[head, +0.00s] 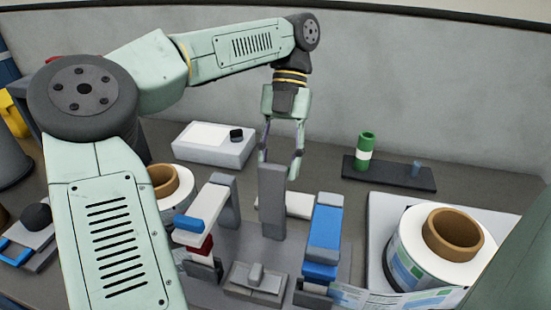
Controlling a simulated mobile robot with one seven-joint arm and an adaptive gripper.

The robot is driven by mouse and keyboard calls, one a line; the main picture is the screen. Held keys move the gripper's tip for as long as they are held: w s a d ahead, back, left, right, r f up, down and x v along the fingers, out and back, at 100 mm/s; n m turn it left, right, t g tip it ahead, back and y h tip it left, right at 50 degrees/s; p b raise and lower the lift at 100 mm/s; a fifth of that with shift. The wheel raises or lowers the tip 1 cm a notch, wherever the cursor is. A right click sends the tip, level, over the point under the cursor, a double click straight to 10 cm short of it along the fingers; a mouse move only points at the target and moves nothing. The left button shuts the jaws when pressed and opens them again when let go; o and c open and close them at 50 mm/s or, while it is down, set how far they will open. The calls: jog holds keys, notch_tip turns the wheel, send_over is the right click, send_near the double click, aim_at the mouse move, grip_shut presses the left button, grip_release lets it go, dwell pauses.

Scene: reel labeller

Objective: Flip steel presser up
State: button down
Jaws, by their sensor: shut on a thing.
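The steel presser, as far as I can tell, is the plain grey upright bar (272,203) in the middle of the labeller (228,262). It stands nearly vertical in the head view. My gripper (280,168) points down from above with its two slim fingers on either side of the bar's top end. The gripper is shut on the bar. The exact finger contact is partly hidden behind the bar's upper end.
A blue-tipped white lever (208,208) stands left of the bar and a blue-grey arm (324,228) right of it. A label reel (408,245) sits at right, another reel (178,190) at left. Behind are a white box (214,150) and a green cylinder (365,142) on a dark tray.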

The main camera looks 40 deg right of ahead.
jog(key=shift+f, duration=0.25)
jog(key=c, duration=1.3)
grip_release()
jog(key=o, duration=0.4)
jog(key=shift+r, duration=0.15)
jog(key=shift+a, duration=0.1)
